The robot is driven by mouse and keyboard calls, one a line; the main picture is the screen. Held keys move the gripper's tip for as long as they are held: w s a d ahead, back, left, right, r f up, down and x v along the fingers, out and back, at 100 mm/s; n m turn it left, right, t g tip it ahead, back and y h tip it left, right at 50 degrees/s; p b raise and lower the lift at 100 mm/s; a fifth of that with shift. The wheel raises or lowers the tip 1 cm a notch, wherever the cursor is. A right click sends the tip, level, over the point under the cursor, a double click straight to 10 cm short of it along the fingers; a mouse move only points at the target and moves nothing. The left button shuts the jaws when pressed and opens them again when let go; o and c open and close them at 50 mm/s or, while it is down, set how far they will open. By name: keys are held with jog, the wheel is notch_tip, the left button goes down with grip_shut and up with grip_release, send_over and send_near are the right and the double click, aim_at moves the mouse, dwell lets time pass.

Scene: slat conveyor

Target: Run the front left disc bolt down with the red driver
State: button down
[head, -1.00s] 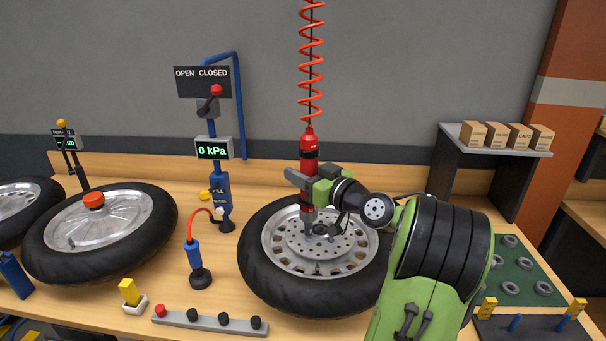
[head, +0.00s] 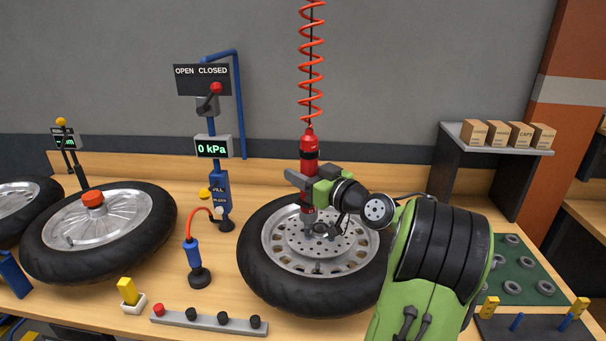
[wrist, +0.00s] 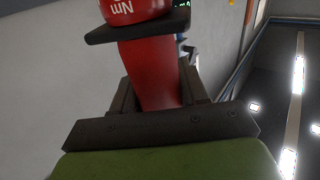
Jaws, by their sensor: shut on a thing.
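The red driver (head: 309,146) hangs upright from a coiled red hose above the middle wheel. My gripper (head: 304,182) is shut around its body; in the wrist view the red driver (wrist: 150,70) stands between the two dark jaws. The driver's lower end is over the brake disc (head: 345,247), left of the hub centre. The disc lies flat on the wheel with its tyre (head: 262,279) around it. The front left disc bolt cannot be picked out at this size, and I cannot tell whether the tip touches a bolt.
A blue-handled tool (head: 194,255) on a black base stands left of the wheel. A grey bar with knobs (head: 207,321) lies in front. Another wheel (head: 62,254) lies further left. A green mat with rings (head: 525,262) is at right.

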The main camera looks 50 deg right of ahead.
aim_at(303, 148)
jog(key=shift+f+b, duration=0.5)
jog(key=shift+b, duration=0.3)
dwell(0.5)
jog(key=shift+r, duration=0.9)
dwell(1.0)
jog(key=shift+r+p, duration=2.05)
jog(key=shift+r, duration=0.7)
jog(key=shift+f, duration=0.1)
